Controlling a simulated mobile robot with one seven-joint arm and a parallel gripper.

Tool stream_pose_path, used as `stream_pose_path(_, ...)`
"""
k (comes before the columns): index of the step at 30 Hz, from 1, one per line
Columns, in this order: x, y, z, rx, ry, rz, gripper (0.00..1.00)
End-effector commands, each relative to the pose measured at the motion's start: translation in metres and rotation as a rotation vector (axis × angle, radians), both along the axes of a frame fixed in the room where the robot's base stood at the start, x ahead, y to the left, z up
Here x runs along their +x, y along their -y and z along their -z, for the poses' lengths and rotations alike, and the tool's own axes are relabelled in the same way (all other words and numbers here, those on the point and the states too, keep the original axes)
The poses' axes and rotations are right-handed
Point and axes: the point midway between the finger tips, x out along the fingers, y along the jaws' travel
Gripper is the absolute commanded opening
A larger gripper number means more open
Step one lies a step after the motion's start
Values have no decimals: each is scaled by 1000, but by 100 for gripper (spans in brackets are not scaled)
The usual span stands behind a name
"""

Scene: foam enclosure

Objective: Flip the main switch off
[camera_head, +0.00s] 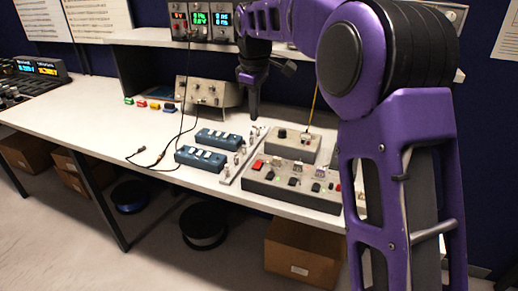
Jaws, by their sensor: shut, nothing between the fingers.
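A grey control panel (282,190) lies at the front right of the white bench. It carries a red switch (257,165) at its left end, several black and metal switches, and another red part at its right end, close to my arm. I cannot tell from this view which one is the main switch, or its position. My gripper (254,114) points down above the bench, behind and left of the panel. Its fingers look shut and empty, apart from the panel. My purple arm covers the right side of the view and may hide part of the panel.
Two blue switch boxes (201,157) and a row of small metal parts (239,153) lie left of the panel. A beige box (291,143) is behind it. A beige instrument (208,92) stands at the back. Cables hang onto the bench, whose left part has free room.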

Motion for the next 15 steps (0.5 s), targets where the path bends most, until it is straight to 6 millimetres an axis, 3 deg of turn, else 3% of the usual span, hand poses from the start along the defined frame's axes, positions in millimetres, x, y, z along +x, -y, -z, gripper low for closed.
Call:
stream_pose_path(6, -15, 5, 7, -65, -82, -54, 0)
stream_pose_path(15, -15, 5, 7, -69, -85, -56, 0)
